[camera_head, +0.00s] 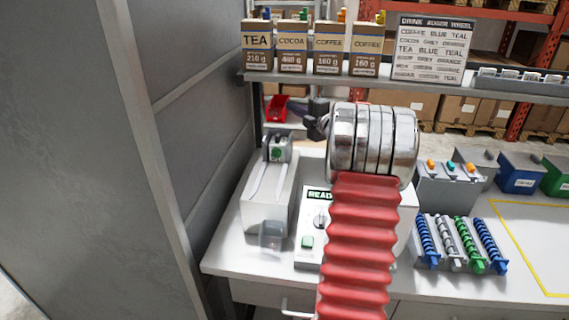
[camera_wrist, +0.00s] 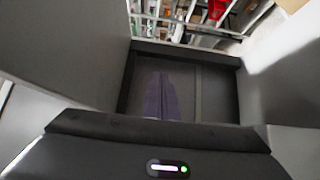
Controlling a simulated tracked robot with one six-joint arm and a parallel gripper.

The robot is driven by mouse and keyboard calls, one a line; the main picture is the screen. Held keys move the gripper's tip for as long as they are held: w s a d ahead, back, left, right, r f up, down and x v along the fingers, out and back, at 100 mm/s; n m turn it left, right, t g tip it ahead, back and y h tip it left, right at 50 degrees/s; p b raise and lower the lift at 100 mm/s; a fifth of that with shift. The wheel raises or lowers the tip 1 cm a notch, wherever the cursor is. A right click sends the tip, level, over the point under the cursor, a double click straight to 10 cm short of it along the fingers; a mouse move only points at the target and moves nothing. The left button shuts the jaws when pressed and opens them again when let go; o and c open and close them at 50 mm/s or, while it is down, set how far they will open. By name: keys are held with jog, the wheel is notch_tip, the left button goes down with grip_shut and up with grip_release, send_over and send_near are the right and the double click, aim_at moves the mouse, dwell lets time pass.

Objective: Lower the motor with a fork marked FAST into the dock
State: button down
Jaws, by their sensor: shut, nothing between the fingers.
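My gripper (camera_head: 297,106) is dark and shut, with nothing between its fingers. It is raised above the back left of the table, pointing left. In the wrist view its closed purple-grey fingers (camera_wrist: 162,97) show in front of a dark frame. A small grey block with a green round part (camera_head: 278,149) sits at the back end of a pale grey trough-shaped machine (camera_head: 268,195), below my gripper. I cannot tell whether this block is the motor, and I read no FAST mark. I cannot make out the dock for certain.
A control box with a READY display (camera_head: 309,225) is partly behind my arm. Several coloured augers (camera_head: 447,240) lie in a rack at right. A grey box with coloured knobs (camera_head: 445,187) stands behind them. A grey wall panel rises at left.

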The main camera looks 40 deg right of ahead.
send_over(281, 155)
jog(key=s+a, duration=0.2)
jog(key=s, duration=0.2)
jog(key=f, duration=1)
jog(key=shift+s+a, duration=0.2)
jog(key=shift+a, duration=0.1)
jog(key=shift+w+d, duration=0.3)
jog(key=shift+d, duration=0.1)
jog(key=shift+w+d, duration=0.1)
jog(key=shift+w+d, duration=0.45)
jog(key=shift+d, duration=0.15)
